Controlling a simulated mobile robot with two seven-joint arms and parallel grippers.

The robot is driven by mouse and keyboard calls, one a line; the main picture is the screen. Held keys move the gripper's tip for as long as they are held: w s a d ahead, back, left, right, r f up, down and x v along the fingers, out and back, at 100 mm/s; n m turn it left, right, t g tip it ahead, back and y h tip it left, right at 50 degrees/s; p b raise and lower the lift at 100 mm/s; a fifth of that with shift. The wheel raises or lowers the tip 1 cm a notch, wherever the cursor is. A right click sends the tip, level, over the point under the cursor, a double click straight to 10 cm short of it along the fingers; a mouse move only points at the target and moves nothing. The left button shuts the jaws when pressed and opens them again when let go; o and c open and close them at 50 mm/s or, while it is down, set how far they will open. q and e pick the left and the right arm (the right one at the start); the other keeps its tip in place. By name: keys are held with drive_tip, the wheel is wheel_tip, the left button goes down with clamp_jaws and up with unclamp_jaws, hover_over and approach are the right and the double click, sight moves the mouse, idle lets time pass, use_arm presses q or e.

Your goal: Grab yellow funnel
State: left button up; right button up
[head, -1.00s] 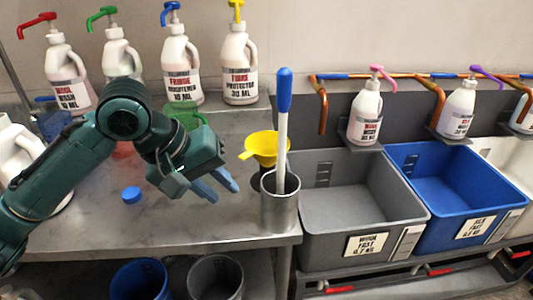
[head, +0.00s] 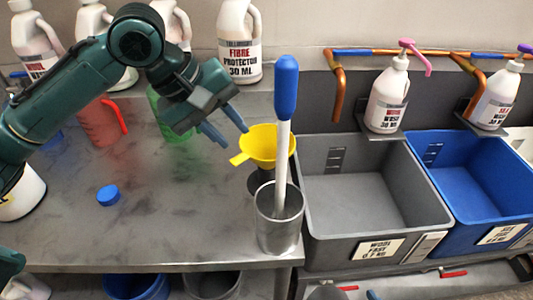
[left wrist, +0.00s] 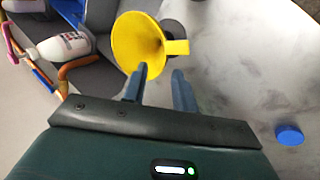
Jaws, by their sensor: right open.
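The yellow funnel (head: 267,147) sits mouth up on a dark cylindrical holder (head: 262,182) near the bench's right edge, its flat tab pointing left. It also shows in the left wrist view (left wrist: 138,42), just beyond the fingertips, with the tab toward the right. My left gripper (head: 230,136) is open and empty, to the upper left of the funnel in the head view. The fingers appear close to the funnel but not around it; whether they touch is unclear.
A metal cup (head: 279,232) with a blue-handled tool (head: 285,90) stands right in front of the funnel. A green jug (head: 174,125) and red jug (head: 100,125) stand behind left. A blue cap (head: 108,195) lies on open bench. Grey (head: 318,215) and blue bins are at right.

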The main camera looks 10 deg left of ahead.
sight(249, 152)
use_arm(q)
drive_tip(key=x, duration=0.7)
drive_tip(key=shift+f+b, duration=0.3)
drive_tip(key=shift+s, duration=0.1)
drive_tip(key=shift+c, duration=0.2)
clamp_jaws()
